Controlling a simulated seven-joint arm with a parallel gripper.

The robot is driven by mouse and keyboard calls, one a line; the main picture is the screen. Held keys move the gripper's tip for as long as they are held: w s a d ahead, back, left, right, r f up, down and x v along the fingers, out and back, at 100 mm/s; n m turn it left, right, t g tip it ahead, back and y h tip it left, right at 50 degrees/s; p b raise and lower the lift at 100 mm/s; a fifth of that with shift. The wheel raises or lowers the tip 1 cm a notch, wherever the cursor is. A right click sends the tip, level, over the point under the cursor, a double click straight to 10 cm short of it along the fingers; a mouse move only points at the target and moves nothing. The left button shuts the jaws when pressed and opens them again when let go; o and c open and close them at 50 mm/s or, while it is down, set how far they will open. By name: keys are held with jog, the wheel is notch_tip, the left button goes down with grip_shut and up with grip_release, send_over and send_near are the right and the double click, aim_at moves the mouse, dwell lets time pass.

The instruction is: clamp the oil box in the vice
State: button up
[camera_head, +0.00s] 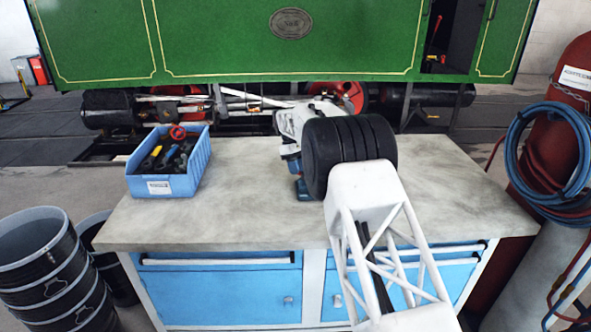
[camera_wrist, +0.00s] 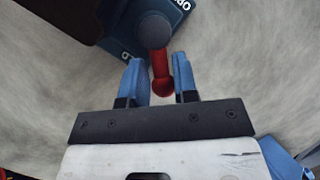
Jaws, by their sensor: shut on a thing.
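The blue vice (camera_wrist: 126,38) shows at the top of the wrist view, with pale lettering on its body and a round grey end facing me. A red handle (camera_wrist: 161,78) hangs from that round end. My gripper (camera_wrist: 158,64) has its blue fingers either side of the handle and is shut on it. In the head view the vice's blue base (camera_head: 301,189) stands on the bench, mostly hidden behind my arm. A dark block (camera_wrist: 52,18) beside the vice at the wrist view's top left may be the oil box; I cannot tell whether the jaws touch it.
A blue bin (camera_head: 165,185) of dark tools and a red round part stands on the left of the grey bench (camera_head: 240,215). The bench's right side is clear. Black buckets (camera_head: 45,265) stand at left; a red gas cylinder (camera_head: 560,150) with hoses at right. The green tram (camera_head: 200,40) is behind.

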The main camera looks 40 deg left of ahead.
jog(key=shift+w+m, duration=0.15)
jog(key=shift+m, duration=0.35)
jog(key=o, duration=0.7)
jog(key=shift+g, duration=0.3)
jog(key=shift+v, duration=3.95)
jog(key=shift+d, duration=0.1)
